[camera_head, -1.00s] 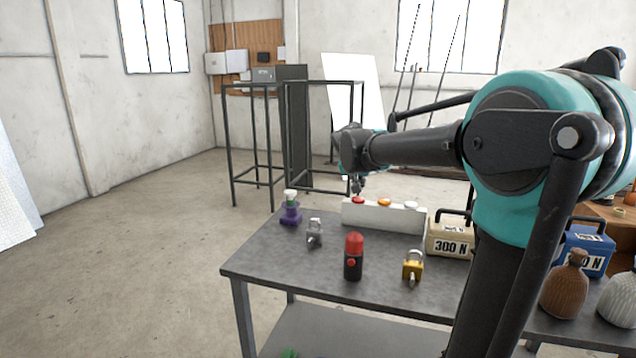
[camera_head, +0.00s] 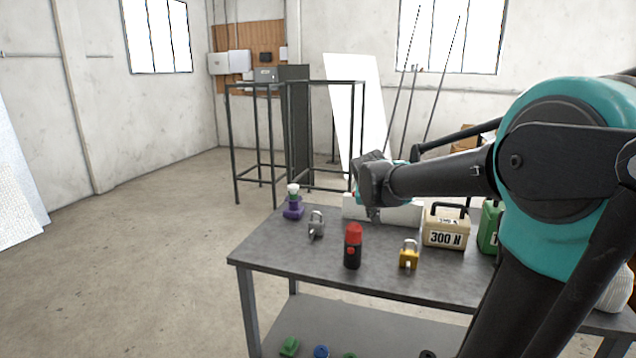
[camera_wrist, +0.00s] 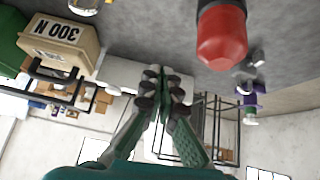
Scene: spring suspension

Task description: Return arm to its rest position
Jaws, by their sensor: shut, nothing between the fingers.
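My gripper (camera_wrist: 163,85) shows in the wrist view with its two fingers together and nothing between them. In the head view the end of my arm is over the back of the grey table (camera_head: 300,258), in front of the white box (camera_head: 413,215); the fingertips there are mostly hidden by the wrist. My arm reaches in from the right with its teal joint close to the camera.
On the table stand a purple item (camera_head: 293,207), a grey padlock (camera_head: 316,226), a red and black cylinder (camera_head: 353,246), a yellow padlock (camera_head: 408,256) and a beige 300 N weight (camera_head: 446,229). A black frame (camera_head: 258,140) stands behind. Floor at left is clear.

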